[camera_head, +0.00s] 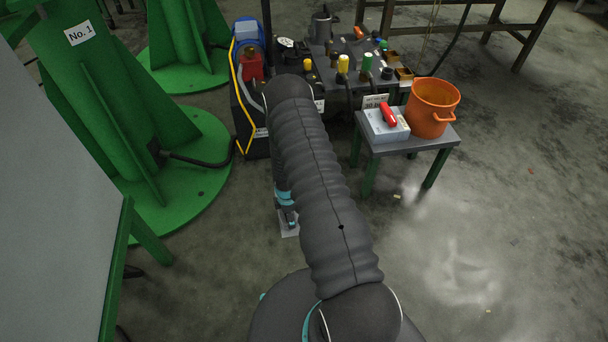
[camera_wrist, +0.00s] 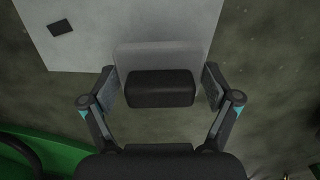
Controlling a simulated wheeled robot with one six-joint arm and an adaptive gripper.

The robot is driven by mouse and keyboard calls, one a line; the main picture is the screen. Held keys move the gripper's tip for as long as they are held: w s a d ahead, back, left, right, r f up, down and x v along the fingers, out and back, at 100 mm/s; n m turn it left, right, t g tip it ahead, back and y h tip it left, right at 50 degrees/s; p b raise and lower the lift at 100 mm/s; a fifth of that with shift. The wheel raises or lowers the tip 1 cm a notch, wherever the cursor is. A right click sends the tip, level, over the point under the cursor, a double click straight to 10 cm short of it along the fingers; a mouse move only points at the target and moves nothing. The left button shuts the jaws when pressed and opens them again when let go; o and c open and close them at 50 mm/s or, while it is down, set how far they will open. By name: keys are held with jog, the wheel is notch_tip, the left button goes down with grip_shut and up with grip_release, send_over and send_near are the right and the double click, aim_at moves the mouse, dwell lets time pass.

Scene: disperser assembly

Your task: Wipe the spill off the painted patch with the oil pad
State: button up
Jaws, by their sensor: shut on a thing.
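My gripper (camera_wrist: 160,86) is shut on the oil pad, gripping its black block-shaped handle (camera_wrist: 160,92) from both sides. A pale grey flat part (camera_wrist: 155,55) shows beyond the handle. I cannot tell whether the pad touches the floor. A small dark rectangle (camera_wrist: 60,28) lies on the patch; I make out no clear spill. In the head view my arm hides most of this area.
A small table (camera_head: 408,146) at the right bears an orange pot (camera_head: 432,108) and a grey box (camera_head: 384,127) with a red item. Green column bases (camera_head: 195,150) stand at the left. A machine with a yellow-edged panel (camera_head: 248,100) stands behind. The floor at right is open.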

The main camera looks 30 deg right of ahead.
jog(key=shift+s+r+p, duration=0.1)
jog(key=shift+r+p, duration=1.05)
jog(key=shift+r, duration=1.5)
